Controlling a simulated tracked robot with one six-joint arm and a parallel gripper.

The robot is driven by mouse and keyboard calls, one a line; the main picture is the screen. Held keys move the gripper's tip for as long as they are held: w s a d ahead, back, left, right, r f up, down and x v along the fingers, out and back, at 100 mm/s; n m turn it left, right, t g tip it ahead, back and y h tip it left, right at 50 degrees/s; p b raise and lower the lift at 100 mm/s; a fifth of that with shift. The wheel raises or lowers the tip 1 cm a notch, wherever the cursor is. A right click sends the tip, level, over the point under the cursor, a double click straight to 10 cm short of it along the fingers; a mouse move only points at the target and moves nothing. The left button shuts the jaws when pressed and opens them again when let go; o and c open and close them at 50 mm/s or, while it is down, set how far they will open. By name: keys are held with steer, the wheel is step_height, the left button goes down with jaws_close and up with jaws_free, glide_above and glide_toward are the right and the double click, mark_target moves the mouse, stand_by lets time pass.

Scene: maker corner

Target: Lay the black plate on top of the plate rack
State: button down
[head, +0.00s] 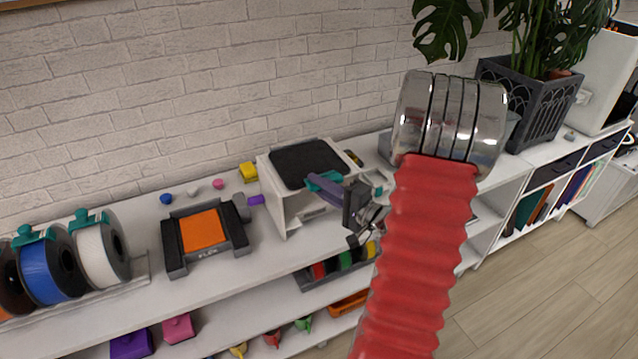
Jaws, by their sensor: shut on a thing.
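The black plate (304,161) is a dark flat sheet with rounded corners. It lies level over the top of the white plate rack (284,213); I cannot tell whether it rests fully on it or is held just above. My gripper (313,181), with teal and purple fingers, is at the plate's near right edge and shut on it. The fingers hide that edge and part of the rack's open front. My red-sleeved arm hides the shelf to the right of the rack.
A black device with an orange plate (203,230) stands left of the rack. A yellow block (248,172) and small coloured knobs lie behind it. Filament spools (100,252) stand at far left. A potted plant (541,100) stands at right. A brick wall runs behind.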

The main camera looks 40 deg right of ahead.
stand_by(0.4)
steer(key=c, duration=1.6)
jaws_free()
steer(key=shift+o, duration=0.6)
steer(key=o, duration=1.1)
steer(key=shift+f, duration=0.6)
steer(key=shift+s+a, duration=0.35)
steer(key=shift+s, duration=0.85)
steer(key=shift+s+a, duration=0.4)
steer(key=shift+s, duration=0.8)
steer(key=shift+s+a, duration=0.35)
steer(key=shift+s, duration=0.85)
